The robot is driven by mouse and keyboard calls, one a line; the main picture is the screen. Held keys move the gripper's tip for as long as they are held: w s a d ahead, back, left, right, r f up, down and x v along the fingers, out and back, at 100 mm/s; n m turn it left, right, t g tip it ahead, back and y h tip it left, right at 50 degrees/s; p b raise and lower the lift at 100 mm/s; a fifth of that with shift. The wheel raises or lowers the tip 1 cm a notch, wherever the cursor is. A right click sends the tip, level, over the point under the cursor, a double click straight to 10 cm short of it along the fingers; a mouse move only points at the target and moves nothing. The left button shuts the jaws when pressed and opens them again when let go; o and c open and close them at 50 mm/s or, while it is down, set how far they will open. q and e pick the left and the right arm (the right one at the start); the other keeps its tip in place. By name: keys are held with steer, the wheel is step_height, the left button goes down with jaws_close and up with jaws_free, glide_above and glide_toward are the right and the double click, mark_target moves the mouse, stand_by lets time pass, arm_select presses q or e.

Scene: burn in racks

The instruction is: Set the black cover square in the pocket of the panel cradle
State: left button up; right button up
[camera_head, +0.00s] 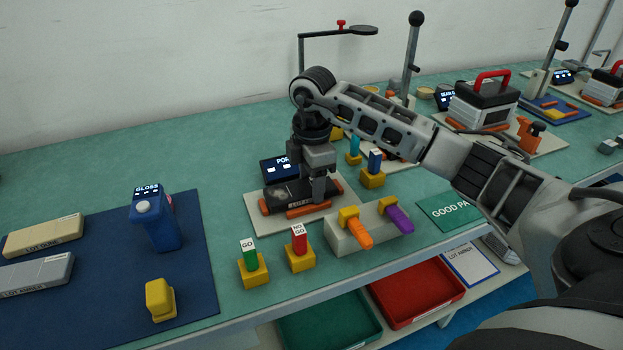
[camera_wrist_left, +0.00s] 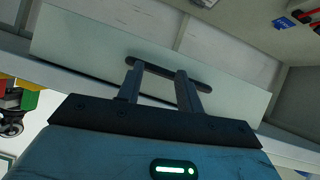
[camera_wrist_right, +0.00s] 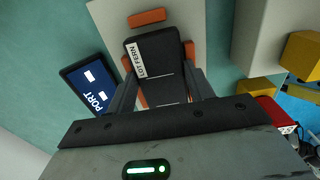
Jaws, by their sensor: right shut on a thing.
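The black cover (camera_head: 290,192), labelled LOT FERN, is over the panel cradle (camera_head: 262,222), a pale plate with orange corner pads. My right gripper (camera_head: 320,190) points down and is shut on the near end of the cover. In the right wrist view the cover (camera_wrist_right: 152,52) lies between the fingers (camera_wrist_right: 160,85), with orange pads around it and the cradle plate (camera_wrist_right: 190,12) beneath. The cover looks roughly in line with the pads; I cannot tell whether it rests flat in the pocket.
A PORT display (camera_head: 281,168) stands right behind the cradle. In front are the GO (camera_head: 250,260) and NO GO (camera_head: 299,250) gauges and a grey block (camera_head: 345,238) with orange and purple handles. A blue GLOSS meter (camera_head: 155,222) stands left on a mat. Bare bench lies between mat and cradle.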

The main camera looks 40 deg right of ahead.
arm_select(q)
steer(key=shift+f, duration=0.15)
arm_select(e)
steer(key=shift+s+f, duration=0.2)
steer(key=shift+f, duration=0.75)
steer(key=o, duration=1.1)
steer(key=shift+w+f, duration=0.1)
steer(key=shift+o, duration=0.2)
steer(key=shift+g, duration=0.3)
steer(key=shift+r, duration=0.3)
arm_select(q)
steer(key=shift+w+a+r+p, duration=0.15)
steer(key=shift+r+p, duration=0.15)
steer(key=shift+p, duration=0.9)
arm_select(e)
step_height(320, 180, up, 18)
steer(key=shift+w+d+f, duration=0.15)
steer(key=shift+f, duration=0.1)
